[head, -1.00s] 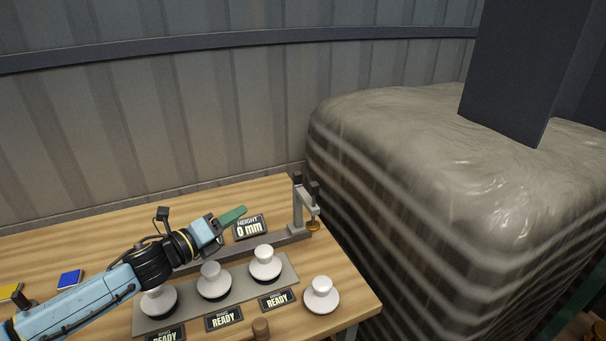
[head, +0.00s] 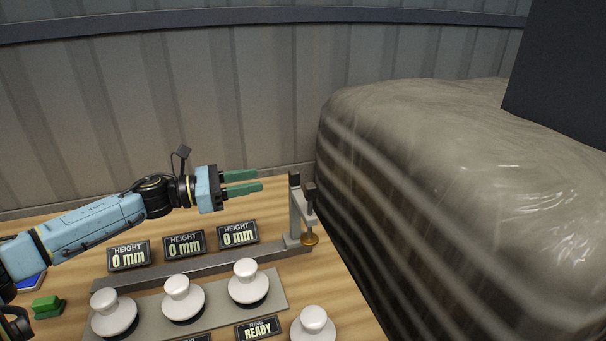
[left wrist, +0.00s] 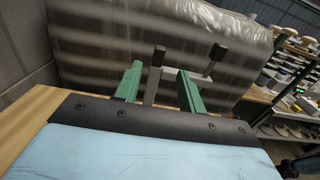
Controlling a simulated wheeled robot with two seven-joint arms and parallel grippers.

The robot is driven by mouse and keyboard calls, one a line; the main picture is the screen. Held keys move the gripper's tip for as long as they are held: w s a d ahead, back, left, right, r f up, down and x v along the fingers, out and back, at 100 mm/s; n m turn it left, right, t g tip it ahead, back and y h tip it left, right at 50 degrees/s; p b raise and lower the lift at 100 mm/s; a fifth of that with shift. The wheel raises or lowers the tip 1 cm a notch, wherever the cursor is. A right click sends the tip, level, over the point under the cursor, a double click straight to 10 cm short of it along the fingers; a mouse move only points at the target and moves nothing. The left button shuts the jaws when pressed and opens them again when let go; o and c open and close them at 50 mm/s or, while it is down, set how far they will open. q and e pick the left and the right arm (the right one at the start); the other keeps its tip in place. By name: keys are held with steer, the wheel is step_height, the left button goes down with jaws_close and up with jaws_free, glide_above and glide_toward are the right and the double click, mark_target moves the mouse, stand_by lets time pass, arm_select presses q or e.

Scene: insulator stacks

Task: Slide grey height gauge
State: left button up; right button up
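The grey height gauge (head: 295,222) stands upright at the right end of a grey rail (head: 200,265). It has two black-capped posts and a brass foot (head: 310,240). My left gripper (head: 252,181) is level, open and empty, its two green fingers pointing at the gauge from the left, with a gap between. In the left wrist view the gauge post (left wrist: 154,82) shows ahead, between the lines of the green fingers (left wrist: 160,86). No contact shows. My right gripper is not in view.
Three displays reading "HEIGHT 0 mm" (head: 184,244) stand behind the rail. Three white insulators (head: 183,298) stand on a grey plate in front, and another (head: 313,324) stands to the right. A wrapped bulky stack (head: 430,190) rises beyond the table's right edge.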

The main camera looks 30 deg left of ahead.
mark_target(289, 174)
arm_select(q)
steer(key=p+x, duration=0.1)
steer(key=x, duration=0.4)
steer(key=shift+w+d+r, duration=0.1)
steer(key=shift+w+r, duration=0.05)
steer(key=p+x, duration=0.1)
steer(key=x, duration=0.4)
steer(key=shift+w+d, duration=0.2)
steer(key=shift+d, duration=0.05)
steer(key=shift+w+d, duration=0.45)
steer(key=shift+w, duration=0.05)
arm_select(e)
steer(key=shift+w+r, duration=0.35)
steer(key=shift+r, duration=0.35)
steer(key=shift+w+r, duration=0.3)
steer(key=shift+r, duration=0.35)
arm_select(q)
jaws_close()
